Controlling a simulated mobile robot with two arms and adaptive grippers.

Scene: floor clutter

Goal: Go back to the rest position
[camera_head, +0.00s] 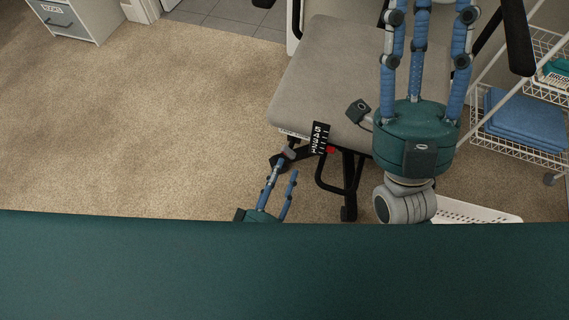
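My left gripper (290,165) shows low in the middle of the head view, just above the edge of my dark green body. My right gripper (430,14) is large at the upper right, pointing up the picture in front of the chair seat. Its blue fingers are spread, and their tips are at or beyond the top edge. I see nothing held in it.
A grey office chair (325,70) with a black base stands close by. A white wire rack (545,155) with folded blue cloth (525,120) is at the right. A white basket (470,212) is low right. A drawer cabinet (75,18) is far left. The left carpet is clear.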

